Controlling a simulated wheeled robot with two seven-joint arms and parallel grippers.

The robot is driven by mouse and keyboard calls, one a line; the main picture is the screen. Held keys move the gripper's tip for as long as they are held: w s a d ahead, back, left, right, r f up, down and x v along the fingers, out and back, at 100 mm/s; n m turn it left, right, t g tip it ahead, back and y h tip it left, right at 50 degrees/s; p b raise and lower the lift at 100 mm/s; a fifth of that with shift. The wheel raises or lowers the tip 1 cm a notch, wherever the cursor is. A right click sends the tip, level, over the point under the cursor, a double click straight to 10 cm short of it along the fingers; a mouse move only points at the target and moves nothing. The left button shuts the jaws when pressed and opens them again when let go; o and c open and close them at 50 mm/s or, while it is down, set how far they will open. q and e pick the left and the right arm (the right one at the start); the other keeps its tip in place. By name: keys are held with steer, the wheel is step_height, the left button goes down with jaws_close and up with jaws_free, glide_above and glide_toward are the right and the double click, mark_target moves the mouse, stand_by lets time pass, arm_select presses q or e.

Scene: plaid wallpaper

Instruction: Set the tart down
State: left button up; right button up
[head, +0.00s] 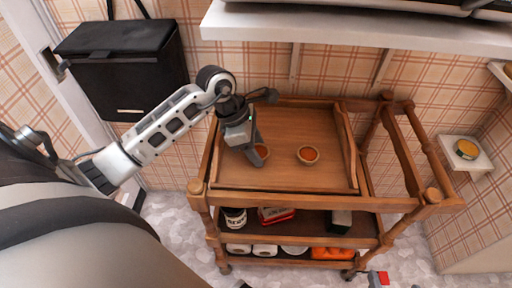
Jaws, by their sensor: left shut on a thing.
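My left gripper (258,158) reaches down over the left part of the wooden cart's top tray (285,125). It is shut on a small tart (264,151) with an orange-red filling, partly hidden by the fingers. The held tart is low, at or just above the tray surface; I cannot tell whether it touches. A second, similar tart (308,154) sits on the tray to the right, apart from the gripper. My right gripper is not in view.
The cart's lower shelves hold a jar (234,218), a red box (275,215), a dark box (340,221) and an orange item (332,253). A white shelf (350,28) overhangs the back. A black box (122,65) hangs at left. The tray's middle and back are clear.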

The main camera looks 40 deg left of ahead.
arm_select(q)
steer(key=shift+w+a+f, duration=0.1)
steer(key=shift+w+f, duration=0.1)
steer(key=shift+f, duration=0.1)
steer(key=shift+f, duration=0.1)
steer(key=o, duration=1)
